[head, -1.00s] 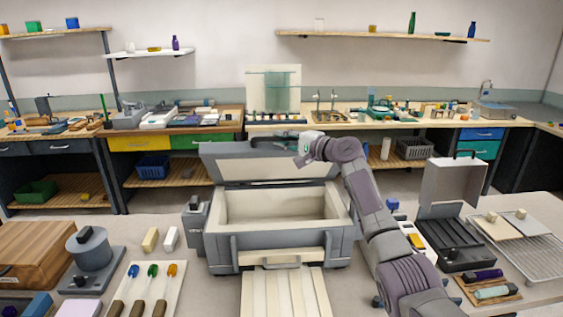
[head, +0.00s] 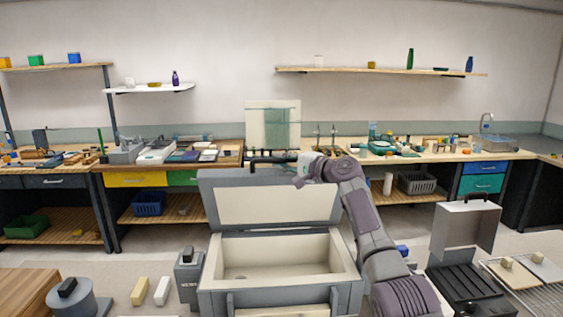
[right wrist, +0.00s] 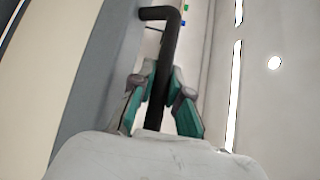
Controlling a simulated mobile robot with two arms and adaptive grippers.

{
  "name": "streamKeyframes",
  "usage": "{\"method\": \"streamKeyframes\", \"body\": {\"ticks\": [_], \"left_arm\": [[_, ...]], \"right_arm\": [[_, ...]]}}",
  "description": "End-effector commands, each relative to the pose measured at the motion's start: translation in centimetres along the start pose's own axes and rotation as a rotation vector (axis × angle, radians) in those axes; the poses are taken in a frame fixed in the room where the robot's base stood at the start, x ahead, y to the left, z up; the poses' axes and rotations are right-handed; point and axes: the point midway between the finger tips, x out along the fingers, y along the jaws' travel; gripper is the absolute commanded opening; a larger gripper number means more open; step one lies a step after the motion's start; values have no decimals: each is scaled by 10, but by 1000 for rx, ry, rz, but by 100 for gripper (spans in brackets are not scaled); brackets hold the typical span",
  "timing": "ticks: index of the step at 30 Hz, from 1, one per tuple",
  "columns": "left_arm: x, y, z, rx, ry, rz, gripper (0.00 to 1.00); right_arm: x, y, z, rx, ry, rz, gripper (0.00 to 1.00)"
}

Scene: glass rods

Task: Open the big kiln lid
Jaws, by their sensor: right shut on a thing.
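The big kiln (head: 209,288) is a grey box with a cream inside, at the lower middle of the head view. Its lid (head: 275,204) stands raised along the far edge, cream inner face toward me, and the chamber is open to view. The black lid handle (head: 262,160) is at the lid's top edge. My right gripper (head: 297,168) is at that handle. In the right wrist view its green-padded fingers (right wrist: 160,105) are shut around the black handle bar (right wrist: 168,45). My left gripper is not in view.
A smaller case with a raised lid (head: 464,229) stands at the right, beside a wire rack (head: 525,290). Workbenches (head: 440,156) line the back wall.

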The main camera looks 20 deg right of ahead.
Motion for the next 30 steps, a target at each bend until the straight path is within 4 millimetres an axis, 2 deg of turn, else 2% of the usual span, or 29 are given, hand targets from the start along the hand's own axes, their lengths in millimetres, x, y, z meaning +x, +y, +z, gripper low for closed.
{"method": "streamKeyframes", "body": {"ticks": [2, 3, 7, 16, 20, 25, 30], "left_arm": [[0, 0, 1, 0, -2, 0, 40], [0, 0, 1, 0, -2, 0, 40], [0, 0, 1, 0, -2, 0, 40], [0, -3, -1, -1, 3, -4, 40], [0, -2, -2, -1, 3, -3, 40], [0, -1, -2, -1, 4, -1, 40], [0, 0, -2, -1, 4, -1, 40]], "right_arm": [[0, 1, 0, 0, 0, 2, 0], [0, 1, 0, 0, 0, 2, 22], [0, 1, 0, 0, 0, 2, 41], [-1, 1, 0, 0, 0, 1, 41], [-8, 1, -1, 0, 2, 0, 41], [-32, 2, -1, -3, 3, 2, 41], [-68, 2, -1, -3, 3, 3, 41]]}}
